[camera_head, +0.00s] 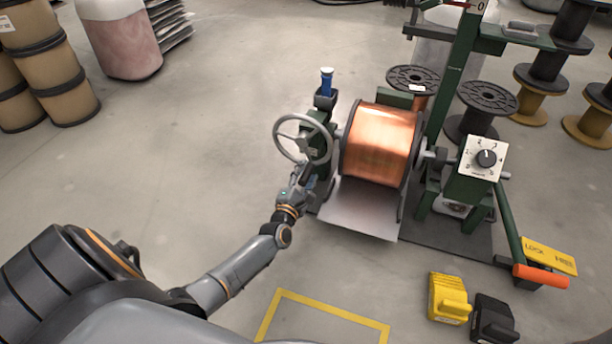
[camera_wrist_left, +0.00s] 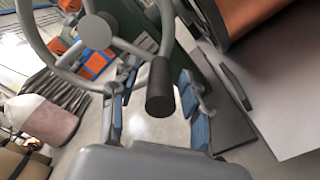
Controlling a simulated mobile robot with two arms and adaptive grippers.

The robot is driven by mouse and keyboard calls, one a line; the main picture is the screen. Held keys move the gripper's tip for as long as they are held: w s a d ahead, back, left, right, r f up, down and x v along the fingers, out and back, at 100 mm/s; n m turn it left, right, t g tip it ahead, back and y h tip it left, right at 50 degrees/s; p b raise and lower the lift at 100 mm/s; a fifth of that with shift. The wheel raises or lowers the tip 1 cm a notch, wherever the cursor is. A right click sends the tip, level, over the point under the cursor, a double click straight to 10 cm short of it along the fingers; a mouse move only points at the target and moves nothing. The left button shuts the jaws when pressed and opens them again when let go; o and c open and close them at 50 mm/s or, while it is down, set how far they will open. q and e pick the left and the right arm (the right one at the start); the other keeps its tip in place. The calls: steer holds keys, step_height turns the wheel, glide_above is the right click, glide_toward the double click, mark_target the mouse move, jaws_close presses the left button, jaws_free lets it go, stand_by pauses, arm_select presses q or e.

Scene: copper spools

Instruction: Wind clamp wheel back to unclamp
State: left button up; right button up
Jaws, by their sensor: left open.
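The clamp wheel (camera_head: 303,139) is a grey spoked handwheel on the left side of the green winding machine. A copper spool (camera_head: 381,145) sits in the machine to the right of the wheel. My left gripper (camera_head: 304,178) is at the lower rim of the wheel. In the left wrist view, the wheel (camera_wrist_left: 96,32) fills the upper left, and its dark cylindrical handle (camera_wrist_left: 160,87) lies between the open blue-padded fingers of my left gripper (camera_wrist_left: 158,112), apart from both pads. My right gripper is in neither view.
A grey sheet (camera_head: 352,208) lies below the spool. A dial box (camera_head: 485,157) and an orange-handled lever (camera_head: 541,276) are at the right. Yellow (camera_head: 449,297) and black (camera_head: 494,318) blocks lie on the floor at the lower right. The floor left of the machine is clear.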

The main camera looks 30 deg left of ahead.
arm_select(q)
jaws_close()
steer(key=shift+d, duration=0.15)
